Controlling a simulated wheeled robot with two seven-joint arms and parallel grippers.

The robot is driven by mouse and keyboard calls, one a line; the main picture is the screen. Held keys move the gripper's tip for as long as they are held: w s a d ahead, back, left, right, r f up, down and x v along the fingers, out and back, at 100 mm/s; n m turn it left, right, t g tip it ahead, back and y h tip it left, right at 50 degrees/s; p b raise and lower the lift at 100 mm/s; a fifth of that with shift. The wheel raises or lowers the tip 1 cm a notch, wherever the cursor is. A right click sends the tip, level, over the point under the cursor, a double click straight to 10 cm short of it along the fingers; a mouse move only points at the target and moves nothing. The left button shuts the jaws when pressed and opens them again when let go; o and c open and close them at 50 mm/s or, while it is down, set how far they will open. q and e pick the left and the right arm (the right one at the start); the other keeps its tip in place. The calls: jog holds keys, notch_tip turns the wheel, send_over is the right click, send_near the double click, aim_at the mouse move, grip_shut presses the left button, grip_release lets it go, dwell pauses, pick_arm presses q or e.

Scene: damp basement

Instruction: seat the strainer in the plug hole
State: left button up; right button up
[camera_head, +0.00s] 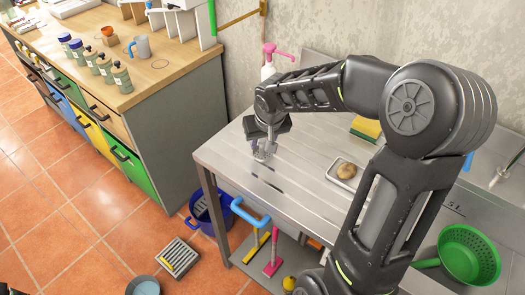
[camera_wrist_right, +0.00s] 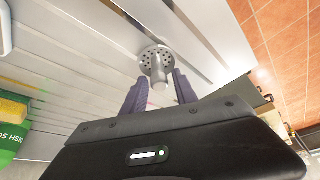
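The strainer (camera_head: 264,154) is a small metal piece at the left part of the metal drainboard. In the right wrist view the strainer (camera_wrist_right: 155,54) shows a round perforated disc with a pale knob. My right gripper (camera_head: 268,137) is above the drainboard, pointing down. In the wrist view its purple fingers (camera_wrist_right: 160,85) are on both sides of the knob and look closed on it. I cannot tell whether the disc touches the drainboard. The plug hole is not visible; my right arm covers part of the sink side at the right. My left gripper is not in view.
On the drainboard (camera_head: 225,158) are a tray with a brown item (camera_head: 346,170), a sponge (camera_head: 366,128) and a pink pump bottle (camera_head: 268,65). A green colander (camera_head: 468,255) is at lower right. A wooden-topped cabinet (camera_head: 180,62) stands left; a blue bucket (camera_head: 212,215) is below.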

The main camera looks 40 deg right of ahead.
aim_at(262, 140)
grip_shut()
jog(key=shift+r, duration=0.1)
dwell(0.4)
notch_tip(262, 140, up, 10)
jog(key=shift+f+b, duration=0.1)
jog(key=shift+b, duration=0.4)
dwell(0.4)
